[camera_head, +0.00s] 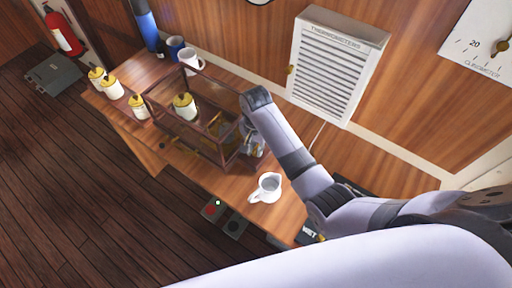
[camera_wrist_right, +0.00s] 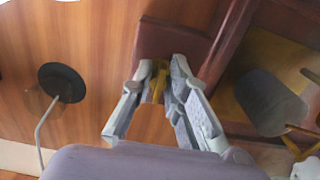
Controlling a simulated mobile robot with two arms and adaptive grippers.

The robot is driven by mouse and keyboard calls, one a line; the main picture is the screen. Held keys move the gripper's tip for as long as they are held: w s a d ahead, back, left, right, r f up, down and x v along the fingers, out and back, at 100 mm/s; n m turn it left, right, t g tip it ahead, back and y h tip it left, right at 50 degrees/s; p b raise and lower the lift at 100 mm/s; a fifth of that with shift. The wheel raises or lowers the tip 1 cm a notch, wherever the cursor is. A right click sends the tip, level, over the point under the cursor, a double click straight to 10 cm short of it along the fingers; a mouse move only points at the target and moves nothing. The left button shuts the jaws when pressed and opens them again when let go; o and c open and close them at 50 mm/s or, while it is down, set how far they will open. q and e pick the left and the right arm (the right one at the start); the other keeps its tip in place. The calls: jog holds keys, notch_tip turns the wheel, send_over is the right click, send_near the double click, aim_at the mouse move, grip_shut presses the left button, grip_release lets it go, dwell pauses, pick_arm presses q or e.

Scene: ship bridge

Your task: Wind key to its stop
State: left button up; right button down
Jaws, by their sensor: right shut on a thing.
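A wood-framed clear case (camera_head: 213,157) stands on the wooden counter, with brass parts and a white jar with a yellow top visible within its outline. My right gripper (camera_head: 252,140) is at the right end of the case, partly hidden by my own arm. In the right wrist view, my right gripper (camera_wrist_right: 160,70) is closed on a small brass-yellow key (camera_wrist_right: 157,88), in front of a dark red-brown wooden block. The key's far end is hidden by the fingers, and its turn angle cannot be told. My left gripper is out of view.
A white jug (camera_head: 267,188) stands on the counter near my right arm. Several white jars with yellow tops (camera_head: 112,88) stand left of the case. A blue mug (camera_head: 175,47) and white mug (camera_head: 190,60) stand behind it. A louvred white box (camera_head: 335,63) hangs on the wall.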

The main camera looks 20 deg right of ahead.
aim_at(256, 147)
jog(key=shift+w+r+m, duration=0.1)
jog(key=shift+w+m, duration=0.05)
jog(key=shift+m, duration=0.55)
jog(key=c, duration=1.6)
grip_release()
jog(key=shift+c, duration=0.2)
notch_tip(256, 147, up, 7)
jog(key=shift+r, duration=0.2)
jog(key=shift+c, duration=0.4)
